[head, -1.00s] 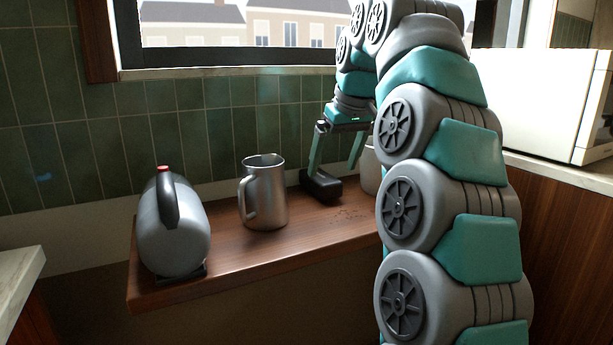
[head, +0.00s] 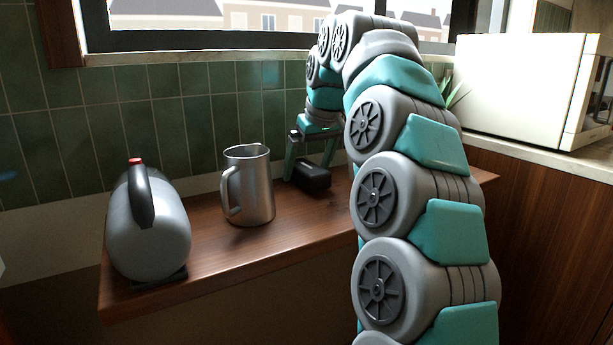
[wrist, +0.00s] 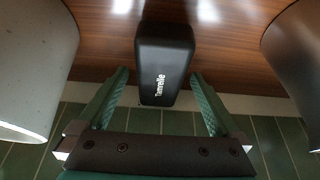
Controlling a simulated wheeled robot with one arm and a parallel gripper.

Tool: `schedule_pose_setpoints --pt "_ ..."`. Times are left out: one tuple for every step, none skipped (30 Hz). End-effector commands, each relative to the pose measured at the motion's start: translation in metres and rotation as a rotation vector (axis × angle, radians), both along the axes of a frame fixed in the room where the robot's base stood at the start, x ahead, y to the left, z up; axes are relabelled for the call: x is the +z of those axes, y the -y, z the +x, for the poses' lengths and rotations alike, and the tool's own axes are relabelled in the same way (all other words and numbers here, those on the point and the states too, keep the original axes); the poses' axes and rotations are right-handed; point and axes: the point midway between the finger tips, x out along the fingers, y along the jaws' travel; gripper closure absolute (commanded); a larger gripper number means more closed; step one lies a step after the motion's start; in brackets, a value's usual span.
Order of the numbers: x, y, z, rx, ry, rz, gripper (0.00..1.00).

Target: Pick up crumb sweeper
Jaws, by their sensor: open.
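The crumb sweeper is a small black rounded block (head: 312,177) lying on the wooden shelf (head: 215,262), to the right of the metal jug. In the wrist view the sweeper (wrist: 165,50) shows white lettering along its top. My gripper (head: 309,168) comes down over it from behind, near the tiled wall. Its two green fingers are spread. In the wrist view the fingertips (wrist: 159,76) are on either side of the sweeper's wall-side end, with a small gap on each side. Nothing is held.
The metal jug (head: 250,190) stands close left of the sweeper. A grey container with a black handle (head: 150,225) is at the shelf's left end. In the wrist view a speckled grey vessel (wrist: 30,70) stands on the sweeper's other side. The tiled wall (head: 180,125) is close behind.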

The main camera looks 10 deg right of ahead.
Motion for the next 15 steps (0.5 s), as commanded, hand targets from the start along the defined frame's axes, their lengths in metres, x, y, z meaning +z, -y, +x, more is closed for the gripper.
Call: schedule_pose_setpoints --pt "-0.0057 -0.0013 0.0012 0.002 -0.004 0.0 0.0" --pt "-0.0088 -0.0017 0.002 0.002 -0.006 -0.001 0.0" --pt "-0.0117 -0.0021 0.003 0.002 -0.007 0.0 0.0" --pt "-0.0131 -0.0022 0.0037 0.002 -0.007 -0.001 0.0" --pt "-0.0139 -0.0022 0.0043 0.001 -0.006 0.0 0.0" --pt "-0.0143 -0.0022 0.0048 0.0 -0.005 -0.001 0.0" --pt "-0.0144 -0.0021 0.005 0.0 -0.004 0.0 0.0" --pt "-0.0142 -0.002 0.005 0.0 -0.004 0.0 0.0" --pt "-0.014 -0.002 0.0051 0.0 -0.003 0.0 0.0" --pt "-0.0139 -0.0019 0.005 0.0 -0.003 0.0 0.0" --pt "-0.0139 -0.0019 0.005 0.0 -0.003 0.0 0.0" --pt "-0.0139 -0.0019 0.005 0.0 -0.003 0.0 0.0" --pt "-0.0139 -0.0019 0.005 0.0 -0.003 0.0 0.0" --pt "-0.0139 -0.0019 0.005 0.0 -0.003 0.0 0.0" --pt "-0.014 -0.0019 0.005 0.0 -0.003 0.0 0.0"
